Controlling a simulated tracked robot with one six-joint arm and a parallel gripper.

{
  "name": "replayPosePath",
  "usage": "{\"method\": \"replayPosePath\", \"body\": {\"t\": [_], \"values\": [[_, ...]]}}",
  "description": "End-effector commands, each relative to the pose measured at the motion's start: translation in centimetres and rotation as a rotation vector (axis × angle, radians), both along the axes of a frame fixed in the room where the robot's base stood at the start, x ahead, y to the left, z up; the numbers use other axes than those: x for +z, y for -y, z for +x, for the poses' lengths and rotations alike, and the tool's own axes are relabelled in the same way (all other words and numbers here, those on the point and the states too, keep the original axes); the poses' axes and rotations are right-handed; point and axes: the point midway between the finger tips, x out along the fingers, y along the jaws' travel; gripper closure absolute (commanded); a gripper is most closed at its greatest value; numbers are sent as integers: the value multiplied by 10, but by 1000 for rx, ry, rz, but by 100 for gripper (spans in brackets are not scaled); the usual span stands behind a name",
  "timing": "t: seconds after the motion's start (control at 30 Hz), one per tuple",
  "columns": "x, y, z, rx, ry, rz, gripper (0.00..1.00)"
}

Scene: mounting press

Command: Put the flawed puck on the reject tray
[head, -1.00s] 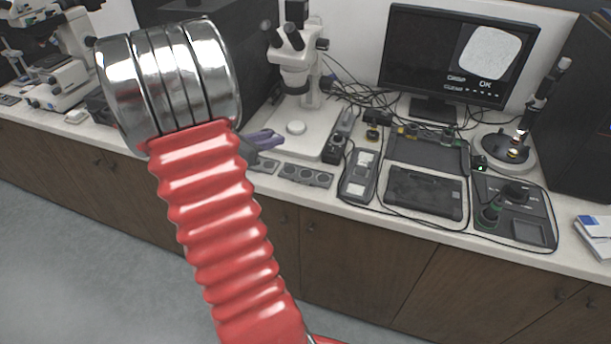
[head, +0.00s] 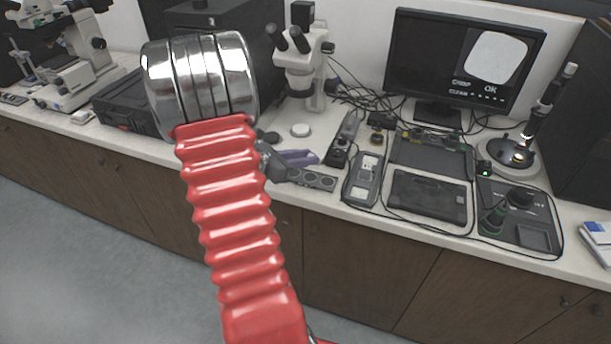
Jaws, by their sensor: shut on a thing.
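My gripper (head: 312,157), with purple-grey fingers, shows just right of my red arm, above the front of the counter by the stereo microscope. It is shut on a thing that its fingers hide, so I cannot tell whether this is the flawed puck. A dark holder (head: 319,181) with round recesses lies on the counter just below the fingertips. I cannot tell which surface is the reject tray. A dark grey open tray (head: 432,158) lies farther right.
The stereo microscope (head: 302,62) stands behind my gripper. A monitor (head: 465,62) reads "OK". A meter (head: 364,180), a black case (head: 428,197), a control unit (head: 520,215) and a ring-shaped stand (head: 513,155) crowd the counter's right side. Cables run between them.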

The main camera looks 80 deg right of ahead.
Motion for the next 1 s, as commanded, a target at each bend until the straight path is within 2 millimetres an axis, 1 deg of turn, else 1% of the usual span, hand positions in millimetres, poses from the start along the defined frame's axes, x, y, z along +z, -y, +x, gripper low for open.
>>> {"method": "replayPosePath", "body": {"t": [0.03, 0.1, 0.2, 0.57, 0.67, 0.9, 1.0], "values": [[-8, 0, 0, 0, -2, 2, 99], [-16, 0, 0, 1, -1, 1, 99], [-22, 0, 0, 0, 0, 0, 99], [-24, 0, 0, 0, 0, 0, 99], [-31, 0, 0, 0, 0, 0, 99], [-58, 0, 0, -1, 0, 0, 99], [-63, 0, 0, 0, 0, 0, 99]]}}
